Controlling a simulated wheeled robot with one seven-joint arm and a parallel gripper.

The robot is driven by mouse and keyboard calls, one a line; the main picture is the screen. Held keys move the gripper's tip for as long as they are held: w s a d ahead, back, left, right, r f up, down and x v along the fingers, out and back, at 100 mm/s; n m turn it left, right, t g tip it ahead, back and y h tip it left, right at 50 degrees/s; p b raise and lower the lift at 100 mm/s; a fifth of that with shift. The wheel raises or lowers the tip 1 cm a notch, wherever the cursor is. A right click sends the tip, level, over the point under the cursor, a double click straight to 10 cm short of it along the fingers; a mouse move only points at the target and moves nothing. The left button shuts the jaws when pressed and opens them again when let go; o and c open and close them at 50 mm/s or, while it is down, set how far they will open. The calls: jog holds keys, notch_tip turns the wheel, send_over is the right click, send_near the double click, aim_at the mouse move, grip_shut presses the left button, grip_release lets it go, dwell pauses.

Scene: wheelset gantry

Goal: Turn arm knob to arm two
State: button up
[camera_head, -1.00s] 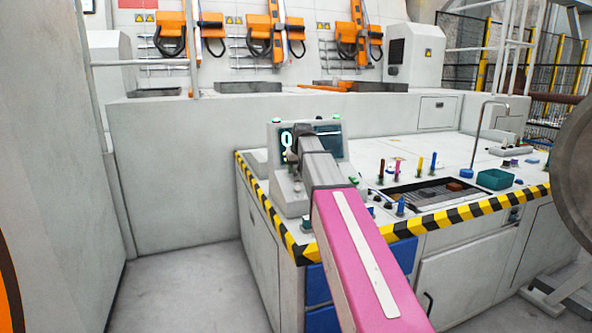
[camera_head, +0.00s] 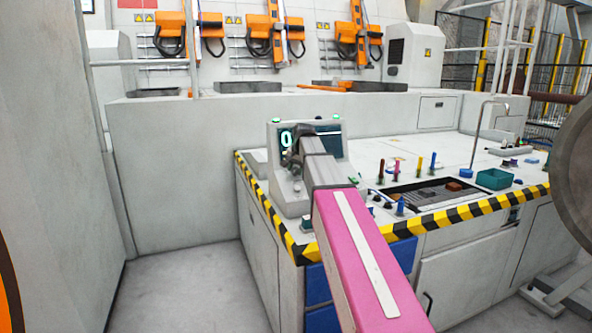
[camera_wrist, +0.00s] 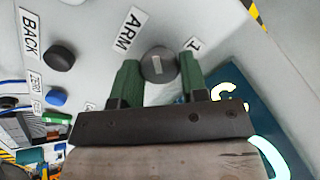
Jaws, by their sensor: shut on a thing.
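The arm knob (camera_wrist: 158,66) is a dark round knob with a pale mark, in the wrist view. A label reading ARM (camera_wrist: 130,28) lies beside it, and a small label with a 1 (camera_wrist: 192,44) is near its other side. My gripper (camera_wrist: 158,78) has green fingers on either side of the knob and is shut on it. In the head view my gripper (camera_head: 297,150) is at the control box (camera_head: 335,150) with its lit screen. My arm hides part of the box and the knob there.
A black knob (camera_wrist: 60,56) labelled BACK and a blue button (camera_wrist: 56,96) are close by on the panel. The bench has a striped edge (camera_head: 450,215), several upright coloured pegs and a teal bin (camera_head: 494,179). Floor at the left is clear.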

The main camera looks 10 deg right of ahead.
dwell(0.5)
jog(key=o, duration=0.9)
jog(key=shift+r, duration=0.15)
jog(key=v, duration=1)
jog(key=shift+s+r, duration=0.25)
